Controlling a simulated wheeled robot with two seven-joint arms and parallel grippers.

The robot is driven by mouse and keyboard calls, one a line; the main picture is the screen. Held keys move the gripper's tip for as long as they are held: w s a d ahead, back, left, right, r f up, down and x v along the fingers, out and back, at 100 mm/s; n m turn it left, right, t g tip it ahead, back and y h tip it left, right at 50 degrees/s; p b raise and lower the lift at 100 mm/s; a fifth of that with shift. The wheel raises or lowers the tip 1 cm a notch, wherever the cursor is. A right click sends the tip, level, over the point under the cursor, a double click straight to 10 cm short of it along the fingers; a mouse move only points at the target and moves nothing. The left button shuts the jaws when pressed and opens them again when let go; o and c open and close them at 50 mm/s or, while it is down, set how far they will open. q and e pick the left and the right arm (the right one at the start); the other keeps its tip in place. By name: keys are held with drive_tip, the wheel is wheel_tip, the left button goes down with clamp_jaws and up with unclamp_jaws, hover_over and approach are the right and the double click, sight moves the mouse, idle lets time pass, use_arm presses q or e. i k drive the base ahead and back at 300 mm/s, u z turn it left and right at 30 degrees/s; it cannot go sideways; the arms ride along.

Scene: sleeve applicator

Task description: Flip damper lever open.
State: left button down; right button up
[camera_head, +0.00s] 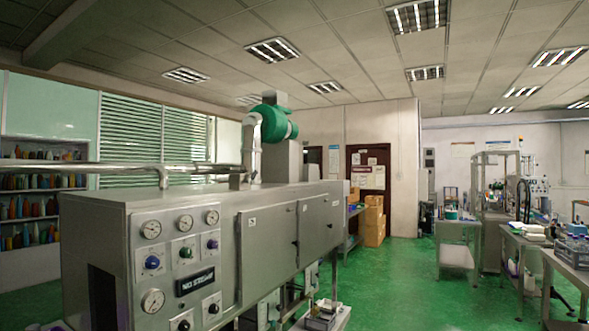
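A long steel machine (205,240) fills the lower left and middle of the head view. A silver duct (250,140) rises from its top to a green blower (276,123). I cannot make out a damper lever on the machine or the duct; it may be too small or hidden. The machine's end panel carries several round gauges (150,229) and coloured knobs, among them a blue knob (152,262) and a green knob (186,252). Neither of my grippers is in view.
A horizontal steel pipe (110,168) runs above the machine's top. Cardboard boxes (373,225) stand by the far wall. Steel workbenches with bottles (568,262) are at the right. The green floor (400,285) between machine and benches is mostly clear.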

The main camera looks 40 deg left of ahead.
sight(253, 175)
drive_tip(key=z, duration=0.15)
drive_tip(key=i, duration=1.1)
drive_tip(key=u, duration=0.4)
drive_tip(key=i, duration=0.9)
drive_tip(key=u, duration=0.6)
